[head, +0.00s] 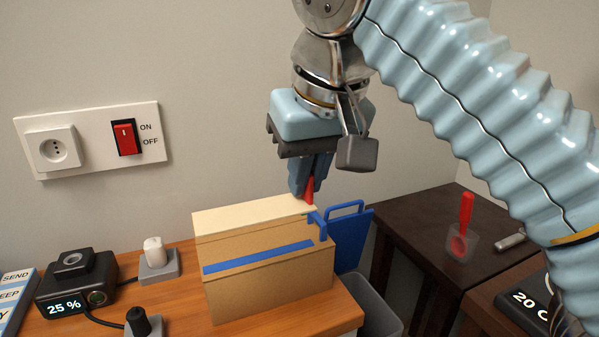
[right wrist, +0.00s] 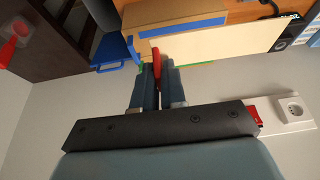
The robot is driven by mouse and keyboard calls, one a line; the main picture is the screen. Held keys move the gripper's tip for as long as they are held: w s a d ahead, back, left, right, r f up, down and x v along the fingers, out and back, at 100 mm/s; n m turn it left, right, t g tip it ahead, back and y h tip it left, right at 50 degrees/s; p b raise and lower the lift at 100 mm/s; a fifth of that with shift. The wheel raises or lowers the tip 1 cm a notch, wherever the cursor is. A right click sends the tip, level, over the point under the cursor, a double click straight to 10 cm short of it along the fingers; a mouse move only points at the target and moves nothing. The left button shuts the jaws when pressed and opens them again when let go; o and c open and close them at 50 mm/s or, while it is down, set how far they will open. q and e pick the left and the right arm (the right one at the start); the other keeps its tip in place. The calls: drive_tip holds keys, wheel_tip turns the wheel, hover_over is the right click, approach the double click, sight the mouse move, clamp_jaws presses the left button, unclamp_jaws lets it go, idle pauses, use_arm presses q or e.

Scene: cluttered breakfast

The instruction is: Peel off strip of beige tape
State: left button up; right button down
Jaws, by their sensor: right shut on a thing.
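A cardboard box (head: 270,276) stands on the wooden table, with a pale beige top (head: 250,215) and a blue strip (head: 258,258) along its front. I cannot clearly tell the beige tape apart from this pale top. My right gripper (head: 309,199) points down above the box's right end, shut on a thin red piece (head: 310,189). This red piece also shows between the fingers in the right wrist view (right wrist: 156,60). Whether it is joined to the tape is unclear. A little green shows beside the fingertips. My left gripper is not in view.
A blue bracket (head: 319,226) and a blue panel (head: 352,240) are at the box's right, above a grey bin (head: 376,302). A dark table (head: 425,233) holds a red-handled tool (head: 466,212) in a cup. A dark device (head: 77,280) stands left.

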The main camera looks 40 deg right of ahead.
drive_tip(key=shift+s+r, duration=0.1)
drive_tip(key=shift+r, duration=1.85)
idle(0.5)
